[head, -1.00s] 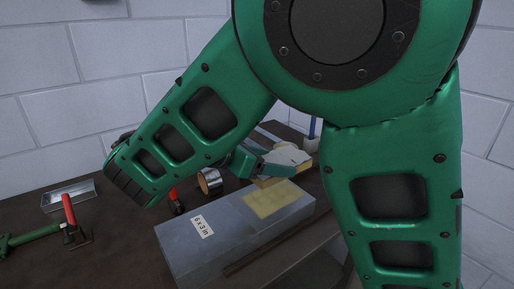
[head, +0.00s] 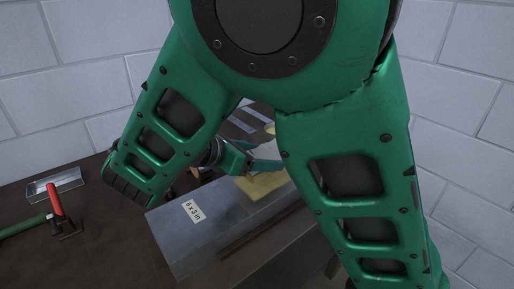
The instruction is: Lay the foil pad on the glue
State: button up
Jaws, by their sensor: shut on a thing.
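The glue is a yellow patch (head: 263,186) on top of a grey duct (head: 190,240) labelled "6 x 3 in". My teal gripper (head: 262,160) is over the far part of the patch, partly hidden by my arm. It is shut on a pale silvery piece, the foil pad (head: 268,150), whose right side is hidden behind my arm. The pad appears to be just above or at the far edge of the glue; I cannot tell whether they touch.
Light strips (head: 241,124) lie at the back of the dark table (head: 100,258). My arm blocks much of the right.

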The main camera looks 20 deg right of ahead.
jog(key=shift+f, duration=2.4)
jog(key=o, duration=1.1)
jog(key=v, duration=1)
jog(key=shift+a+r, duration=0.15)
jog(key=shift+a, duration=0.2)
